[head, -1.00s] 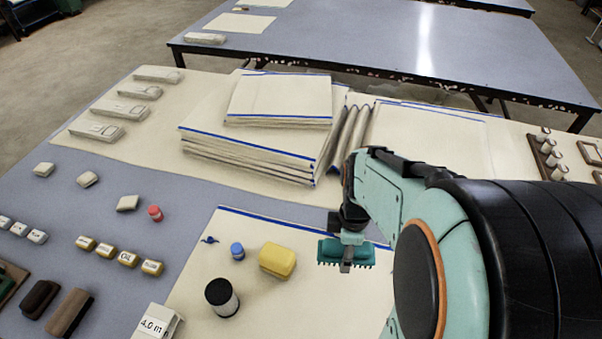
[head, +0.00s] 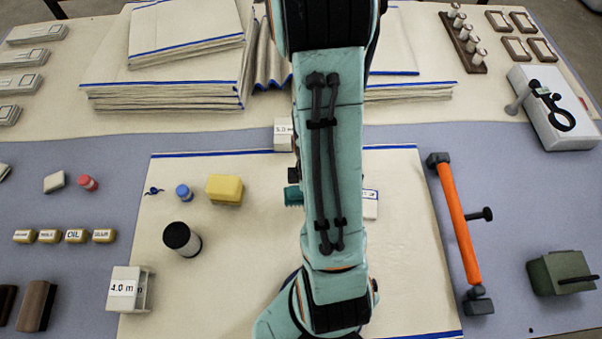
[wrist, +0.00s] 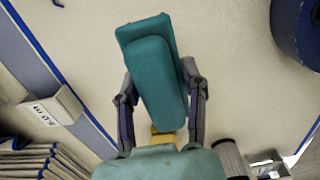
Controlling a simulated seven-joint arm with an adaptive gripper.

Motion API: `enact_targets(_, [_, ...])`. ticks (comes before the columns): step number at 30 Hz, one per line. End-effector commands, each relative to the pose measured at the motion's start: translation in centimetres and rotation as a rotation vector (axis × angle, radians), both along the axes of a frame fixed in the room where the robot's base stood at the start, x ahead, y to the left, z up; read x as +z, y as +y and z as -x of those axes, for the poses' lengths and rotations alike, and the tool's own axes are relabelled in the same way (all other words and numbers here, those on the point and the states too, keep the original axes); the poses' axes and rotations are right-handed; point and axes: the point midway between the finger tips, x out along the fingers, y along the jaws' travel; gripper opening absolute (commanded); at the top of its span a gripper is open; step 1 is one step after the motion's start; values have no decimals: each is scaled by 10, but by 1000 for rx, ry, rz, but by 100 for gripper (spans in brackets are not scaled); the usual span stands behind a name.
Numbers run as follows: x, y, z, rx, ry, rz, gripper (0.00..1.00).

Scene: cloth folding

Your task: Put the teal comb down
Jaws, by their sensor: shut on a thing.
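The teal comb (wrist: 152,75) is held between the two fingers of my gripper (wrist: 162,92) in the wrist view, its smooth teal back facing the camera. In the head view a short part of the comb (head: 293,196) shows at the left edge of my arm, over the cream cloth (head: 400,230) with blue edges. My arm hides the rest of the comb and most of my gripper there. I cannot tell whether the comb touches the cloth.
On the cloth's left are a yellow block (head: 225,190), a blue-capped piece (head: 184,193) and a black-topped cylinder (head: 183,239). A 5.0 m marker (head: 283,135) stands at the back edge, a 4.0 m marker (head: 130,289) at front left. An orange-handled tool (head: 459,225) lies right.

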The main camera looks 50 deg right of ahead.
Motion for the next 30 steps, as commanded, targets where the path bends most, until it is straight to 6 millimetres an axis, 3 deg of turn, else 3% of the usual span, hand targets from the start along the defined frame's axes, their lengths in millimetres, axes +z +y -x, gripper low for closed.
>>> enact_targets(12, [-47, 0, 0, 0, 1, -1, 5])
enact_targets(23, [-50, 0, 0, 0, -1, 1, 5])
enact_targets(24, [-51, 0, -1, 0, -1, 1, 45])
enact_targets(26, [-51, 0, -1, 0, -1, 1, 64])
enact_targets(27, [-51, 0, -1, 0, -1, 1, 68])
enact_targets(30, [-51, 0, -1, 0, -1, 1, 68])
